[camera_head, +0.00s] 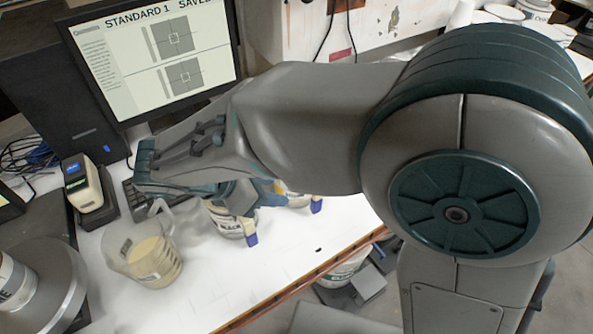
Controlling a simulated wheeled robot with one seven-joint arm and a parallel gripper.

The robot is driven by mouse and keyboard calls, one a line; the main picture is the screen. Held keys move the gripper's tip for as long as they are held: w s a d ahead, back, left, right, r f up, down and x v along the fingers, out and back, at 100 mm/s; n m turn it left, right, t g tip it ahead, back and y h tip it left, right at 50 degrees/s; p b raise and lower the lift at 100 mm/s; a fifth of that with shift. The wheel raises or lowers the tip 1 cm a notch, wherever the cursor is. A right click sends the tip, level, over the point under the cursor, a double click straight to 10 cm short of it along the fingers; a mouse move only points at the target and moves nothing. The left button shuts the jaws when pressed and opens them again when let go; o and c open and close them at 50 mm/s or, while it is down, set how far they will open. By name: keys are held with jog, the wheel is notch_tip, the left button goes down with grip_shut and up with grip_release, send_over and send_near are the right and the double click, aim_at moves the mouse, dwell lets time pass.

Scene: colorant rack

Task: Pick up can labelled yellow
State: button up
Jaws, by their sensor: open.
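My gripper (284,222) is open above the white table, its two blue-tipped fingers spread apart. A white can (228,222) with dark lettering stands on the table just left of the nearer fingertip. Part of another can (294,199) shows behind the fingers, near the farther fingertip. My arm and gripper cover the upper parts of both cans. I cannot read a yellow label on either can, and I cannot tell whether a finger touches one.
A clear jug (146,256) of cream-coloured liquid stands left of the cans. A monitor (155,50) and a small scanner-like device (86,188) are behind it. A round metal machine (50,300) is at lower left. The table's front edge (290,288) is close; bare tabletop lies before the cans.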

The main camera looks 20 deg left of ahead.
jog(key=p, duration=0.1)
send_near(312, 200)
jog(key=x, duration=0.4)
jog(key=p+x, duration=0.1)
jog(key=x, duration=0.4)
jog(key=shift+d, duration=0.15)
grip_shut()
dwell(1.2)
